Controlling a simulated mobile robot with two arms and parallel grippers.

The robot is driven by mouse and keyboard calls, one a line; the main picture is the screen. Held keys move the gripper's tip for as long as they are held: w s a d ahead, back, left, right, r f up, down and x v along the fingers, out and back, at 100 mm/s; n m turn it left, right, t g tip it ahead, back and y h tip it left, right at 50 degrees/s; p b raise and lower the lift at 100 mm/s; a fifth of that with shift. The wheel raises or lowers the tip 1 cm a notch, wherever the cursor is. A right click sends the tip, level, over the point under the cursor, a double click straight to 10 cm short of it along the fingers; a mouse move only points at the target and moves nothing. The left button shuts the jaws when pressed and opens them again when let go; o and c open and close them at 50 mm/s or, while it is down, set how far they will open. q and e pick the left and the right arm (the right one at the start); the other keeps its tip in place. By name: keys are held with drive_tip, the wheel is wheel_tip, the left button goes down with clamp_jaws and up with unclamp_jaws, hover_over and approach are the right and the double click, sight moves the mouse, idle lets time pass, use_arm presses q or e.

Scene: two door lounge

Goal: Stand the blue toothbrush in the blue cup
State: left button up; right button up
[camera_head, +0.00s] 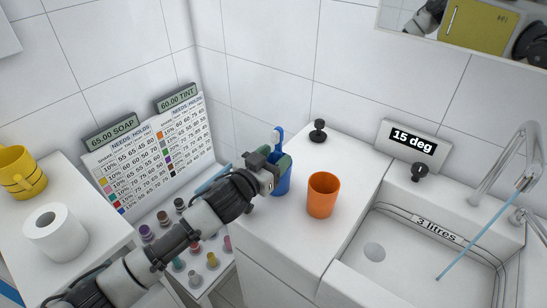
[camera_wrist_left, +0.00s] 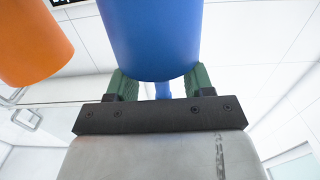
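The blue cup (camera_head: 283,183) stands on the white counter beside the orange cup; it fills the upper middle of the left wrist view (camera_wrist_left: 152,35). The blue toothbrush (camera_head: 279,136) stands up out of the cup, its head above the rim. A thin blue length of its handle (camera_wrist_left: 163,90) shows between my fingers in the left wrist view. My left gripper (camera_head: 279,162) is at the cup's rim, its green fingers (camera_wrist_left: 158,84) spread apart on either side of the handle. Whether a finger touches the cup is unclear. My right gripper is not in view.
An orange cup (camera_head: 322,195) stands close right of the blue cup. A black knob (camera_head: 318,131) is behind, and a sink (camera_head: 410,262) lies to the right. Several small bottles (camera_head: 212,259) stand on a lower shelf. A toilet roll (camera_head: 56,230) and yellow mug (camera_head: 20,172) are at left.

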use_arm(q)
drive_tip(key=v, duration=1.1)
drive_tip(key=shift+b, duration=0.45)
drive_tip(key=shift+w, duration=0.1)
